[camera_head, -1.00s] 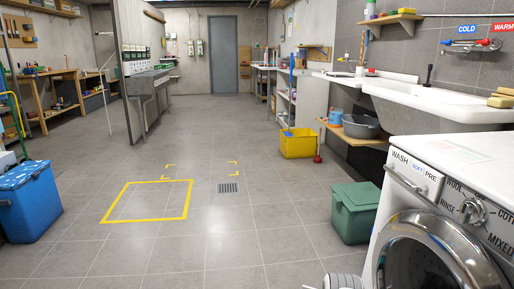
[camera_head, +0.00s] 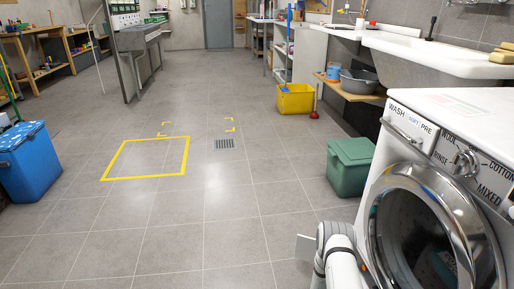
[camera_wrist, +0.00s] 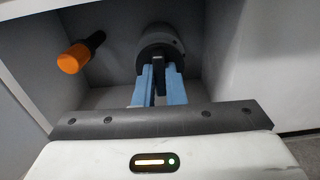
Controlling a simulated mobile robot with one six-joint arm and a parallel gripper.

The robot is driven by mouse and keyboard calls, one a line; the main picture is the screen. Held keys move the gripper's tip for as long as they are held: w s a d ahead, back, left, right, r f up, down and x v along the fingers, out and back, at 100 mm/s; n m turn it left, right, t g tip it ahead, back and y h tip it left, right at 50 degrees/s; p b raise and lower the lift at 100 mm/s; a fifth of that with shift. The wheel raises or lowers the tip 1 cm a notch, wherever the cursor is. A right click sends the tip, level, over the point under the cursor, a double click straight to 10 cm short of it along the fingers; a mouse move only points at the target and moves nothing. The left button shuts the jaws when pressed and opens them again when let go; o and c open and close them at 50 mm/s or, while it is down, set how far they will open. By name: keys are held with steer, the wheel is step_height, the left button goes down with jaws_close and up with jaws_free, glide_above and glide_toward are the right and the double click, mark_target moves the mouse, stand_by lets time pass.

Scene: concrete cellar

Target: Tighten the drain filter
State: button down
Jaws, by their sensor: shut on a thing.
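The drain filter (camera_wrist: 160,48) is a dark round cap set in the grey recess in the wrist view. A narrow dark grip bar stands out from its face. My gripper (camera_wrist: 160,75) has blue fingers, one on each side of that bar, shut on it. The fingers hide part of the cap's lower face. In the head view the washing machine (camera_head: 418,165) stands at the right, with its round door closed. My white arm reaches down beside its lower front, and the filter and fingers are out of sight there.
An orange-ended dark plug or hose (camera_wrist: 75,58) sits left of the filter in the recess. A pale flap (camera_head: 304,247) shows beside my arm. A green bin (camera_head: 349,170) stands left of the machine.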

steer(key=shift+a+m, duration=0.15)
steer(key=shift+m, duration=2.65)
steer(key=shift+m, duration=1)
steer(key=c, duration=2)
jaws_free()
steer(key=shift+m, duration=0.4)
steer(key=o, duration=0.6)
